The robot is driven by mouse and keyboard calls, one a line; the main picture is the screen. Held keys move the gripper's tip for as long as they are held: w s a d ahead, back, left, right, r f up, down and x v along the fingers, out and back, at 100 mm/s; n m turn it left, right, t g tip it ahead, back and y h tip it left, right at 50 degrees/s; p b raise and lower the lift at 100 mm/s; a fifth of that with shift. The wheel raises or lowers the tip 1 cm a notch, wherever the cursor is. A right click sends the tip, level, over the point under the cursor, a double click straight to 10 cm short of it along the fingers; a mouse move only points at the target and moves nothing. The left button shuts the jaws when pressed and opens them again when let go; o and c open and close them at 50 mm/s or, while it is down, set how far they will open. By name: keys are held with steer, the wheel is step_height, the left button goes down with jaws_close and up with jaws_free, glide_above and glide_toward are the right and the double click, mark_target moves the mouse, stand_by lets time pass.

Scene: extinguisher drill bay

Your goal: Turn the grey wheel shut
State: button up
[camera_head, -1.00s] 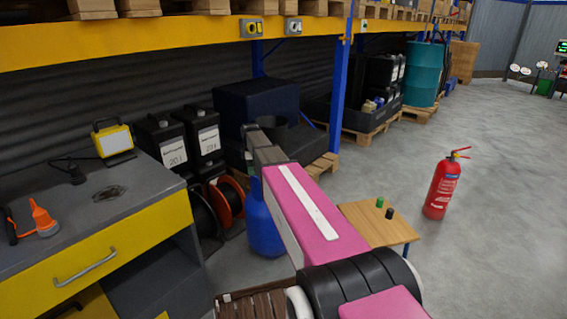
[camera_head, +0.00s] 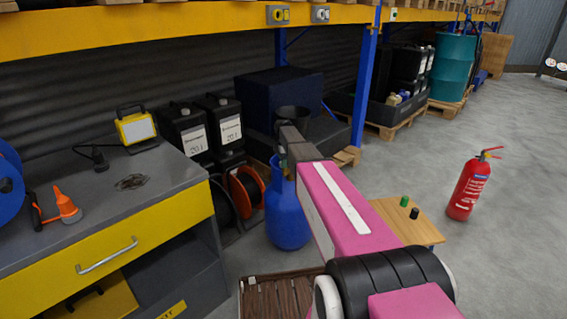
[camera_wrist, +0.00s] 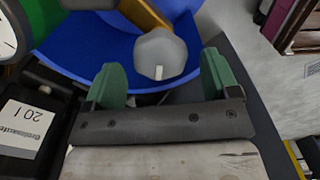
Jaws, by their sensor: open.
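The grey wheel (camera_wrist: 160,52) shows in the wrist view, a faceted knob with a small white mark, on a brass-coloured stem (camera_wrist: 146,12). Behind it is the blue cylinder (camera_wrist: 75,42), which also shows in the head view (camera_head: 288,218) standing on the floor beyond the bench. My gripper (camera_wrist: 160,65) is open, with one green finger left of the wheel and one right of it. There is a visible gap on both sides. I cannot tell how deep the wheel sits between the fingers. In the head view my arm hides the wheel and the cylinder's top.
A grey bench (camera_head: 100,215) with a yellow drawer stands at left. Cable reels (camera_head: 246,190) and black canisters (camera_head: 184,132) are left of the cylinder. A small wooden table (camera_head: 420,228) and a red extinguisher (camera_head: 467,188) stand at right. Floor further right is clear.

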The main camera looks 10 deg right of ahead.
steer(key=shift+f, duration=0.65)
steer(key=c, duration=0.9)
